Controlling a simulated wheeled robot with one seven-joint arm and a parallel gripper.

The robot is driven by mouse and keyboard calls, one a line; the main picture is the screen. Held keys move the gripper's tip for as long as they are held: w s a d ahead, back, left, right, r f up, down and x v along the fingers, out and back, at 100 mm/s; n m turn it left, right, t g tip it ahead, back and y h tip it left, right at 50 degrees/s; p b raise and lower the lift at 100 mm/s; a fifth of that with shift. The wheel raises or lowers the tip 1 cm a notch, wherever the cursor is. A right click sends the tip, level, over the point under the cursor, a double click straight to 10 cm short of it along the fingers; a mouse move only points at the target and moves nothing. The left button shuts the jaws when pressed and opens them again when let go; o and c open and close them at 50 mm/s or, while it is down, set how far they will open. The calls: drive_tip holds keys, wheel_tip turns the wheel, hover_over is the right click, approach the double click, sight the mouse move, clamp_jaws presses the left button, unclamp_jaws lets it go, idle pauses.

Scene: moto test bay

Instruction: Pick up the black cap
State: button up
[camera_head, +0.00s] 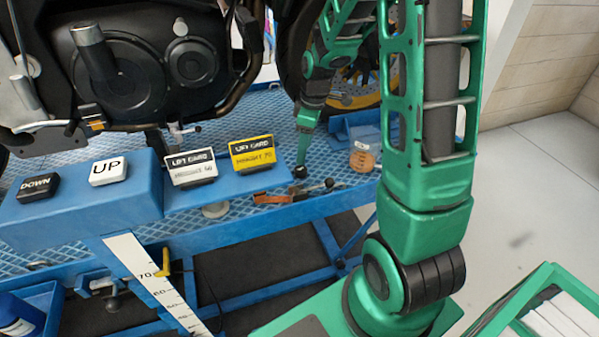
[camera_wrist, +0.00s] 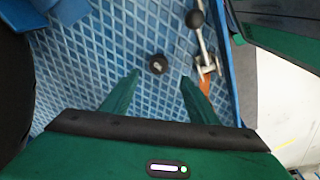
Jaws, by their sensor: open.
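The black cap (camera_wrist: 157,64) is a small round dark piece on the blue patterned lift deck (camera_wrist: 95,65). It also shows in the head view as a dark spot (camera_head: 299,171) right below my gripper (camera_head: 303,150). In the wrist view, my gripper (camera_wrist: 161,78) has its two green fingers apart with nothing between them. The cap lies just beyond the fingertips, roughly centred on the gap. How high the fingertips are above the deck is hard to tell.
A lever (camera_head: 310,190) with a black ball and an orange-red part lies close by, right of the cap in the wrist view (camera_wrist: 203,50). A clear container with orange contents (camera_head: 363,155) stands to the right. Card signs (camera_head: 252,153) stand left. The motorcycle (camera_head: 140,65) is behind.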

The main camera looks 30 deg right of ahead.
sight(301, 169)
drive_tip(key=shift+w+a+f, duration=0.1)
drive_tip(key=shift+w+f, duration=0.05)
drive_tip(key=shift+f, duration=1.15)
drive_tip(key=shift+w+a+f, duration=0.1)
drive_tip(key=shift+w+f, duration=0.1)
drive_tip(key=shift+f, duration=1.15)
drive_tip(key=shift+w+f, duration=0.15)
drive_tip(key=shift+f, duration=1.15)
drive_tip(key=c, duration=1.1)
